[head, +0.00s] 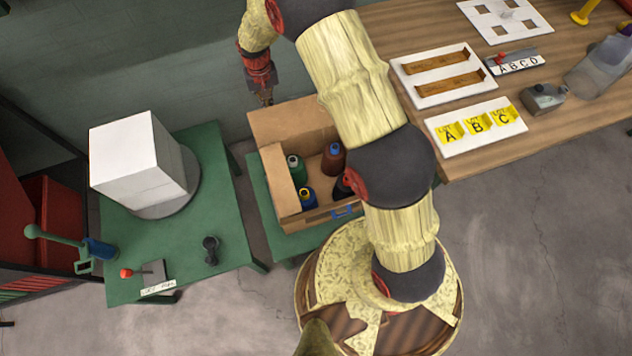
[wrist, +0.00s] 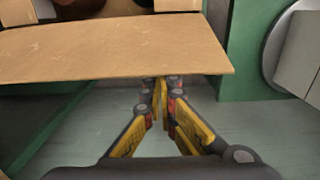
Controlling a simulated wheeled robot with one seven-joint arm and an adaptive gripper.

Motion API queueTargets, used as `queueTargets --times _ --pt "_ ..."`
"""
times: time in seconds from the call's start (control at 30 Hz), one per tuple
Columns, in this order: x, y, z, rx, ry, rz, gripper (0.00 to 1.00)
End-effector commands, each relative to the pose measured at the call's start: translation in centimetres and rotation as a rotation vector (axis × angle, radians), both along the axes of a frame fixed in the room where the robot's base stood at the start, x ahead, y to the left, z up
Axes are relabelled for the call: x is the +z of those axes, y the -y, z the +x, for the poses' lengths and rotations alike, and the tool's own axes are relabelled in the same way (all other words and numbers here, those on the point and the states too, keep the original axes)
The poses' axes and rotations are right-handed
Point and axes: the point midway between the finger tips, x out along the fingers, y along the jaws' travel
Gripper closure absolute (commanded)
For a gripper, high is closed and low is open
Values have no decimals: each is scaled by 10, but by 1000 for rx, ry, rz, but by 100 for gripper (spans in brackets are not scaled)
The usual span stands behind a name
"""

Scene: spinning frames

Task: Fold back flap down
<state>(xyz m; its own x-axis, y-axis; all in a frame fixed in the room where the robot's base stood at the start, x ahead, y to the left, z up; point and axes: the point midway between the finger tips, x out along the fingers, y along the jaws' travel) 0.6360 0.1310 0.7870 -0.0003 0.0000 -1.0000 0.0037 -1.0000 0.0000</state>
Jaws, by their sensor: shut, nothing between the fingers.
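An open cardboard box (head: 290,200) holds several thread cones, among them a green one (head: 296,169) and a brown one (head: 333,160). Its back flap (head: 284,121) stands out from the far side of the box. In the wrist view the flap (wrist: 115,50) is a broad tan panel across the upper left. My gripper (head: 266,98) is at the far side of the flap, close to its outer edge. The wrist view shows my gripper's fingers (wrist: 162,84) closed together and empty, near the flap's lower edge. I cannot tell whether they touch it.
The box stands on a green stand (head: 257,207). A green table (head: 224,225) to the left bears a white block (head: 135,160) on a grey disc. A wooden workbench (head: 560,120) with labelled boards is at the right. A wall is behind the gripper.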

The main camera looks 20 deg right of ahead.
Motion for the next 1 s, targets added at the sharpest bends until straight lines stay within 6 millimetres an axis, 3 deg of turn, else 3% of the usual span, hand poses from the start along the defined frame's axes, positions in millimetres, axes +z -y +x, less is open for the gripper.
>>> queueTargets --times 0.6,1.0 --pt "18 0 -48 0 0 0 100" --pt "19 0 -55 0 -1 0 100"
